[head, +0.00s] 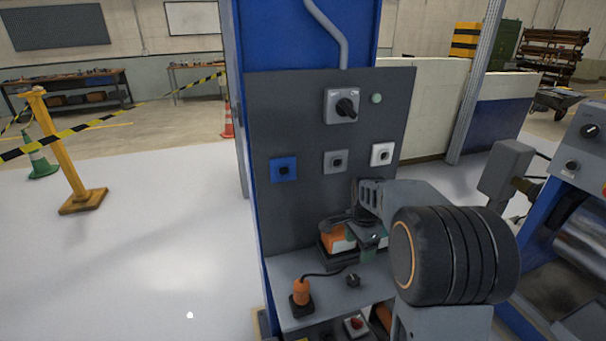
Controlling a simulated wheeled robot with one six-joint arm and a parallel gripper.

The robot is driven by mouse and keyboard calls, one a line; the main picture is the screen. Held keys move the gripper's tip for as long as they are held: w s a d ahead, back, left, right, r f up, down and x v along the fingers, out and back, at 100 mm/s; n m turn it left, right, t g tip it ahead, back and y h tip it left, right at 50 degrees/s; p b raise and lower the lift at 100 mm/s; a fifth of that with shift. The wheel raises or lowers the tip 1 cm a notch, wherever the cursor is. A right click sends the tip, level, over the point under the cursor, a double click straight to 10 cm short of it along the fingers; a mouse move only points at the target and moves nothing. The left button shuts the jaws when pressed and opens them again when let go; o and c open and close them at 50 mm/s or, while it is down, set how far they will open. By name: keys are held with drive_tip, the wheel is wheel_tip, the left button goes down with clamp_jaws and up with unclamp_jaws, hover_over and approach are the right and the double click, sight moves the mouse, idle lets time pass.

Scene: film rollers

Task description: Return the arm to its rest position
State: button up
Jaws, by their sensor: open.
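My arm reaches in from the lower right in the head view, its thick dark ringed joint nearest the camera. My gripper (368,242) is in front of the lower part of the dark grey panel (300,215), above the grey shelf (325,310). It is open, though its fingers are small and partly hidden by my arm. An orange and dark block-like thing (336,238) sits just left of and behind the gripper. I cannot tell whether they touch. Nothing shows held between the fingers.
The panel carries a rotary switch (342,105), a blue socket (284,169), a grey socket (336,161) and a white socket (382,154). An orange plug (301,292) with a black cable stands on the shelf. A blue machine (570,215) stands right. Floor left is free up to a yellow barrier post (62,150).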

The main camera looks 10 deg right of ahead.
drive_tip(key=s+a+r+n+t+p, duration=0.1)
drive_tip(key=s+a+r+n, duration=0.3)
drive_tip(key=s+n, duration=0.4)
drive_tip(key=s+a+r+n+t+p, duration=0.2)
drive_tip(key=s+a+r+n, duration=0.2)
drive_tip(key=s+n, duration=0.4)
drive_tip(key=shift+s+a+r+t+p, duration=0.3)
drive_tip(key=shift+s+a+r+p, duration=0.1)
drive_tip(key=shift+a, duration=0.35)
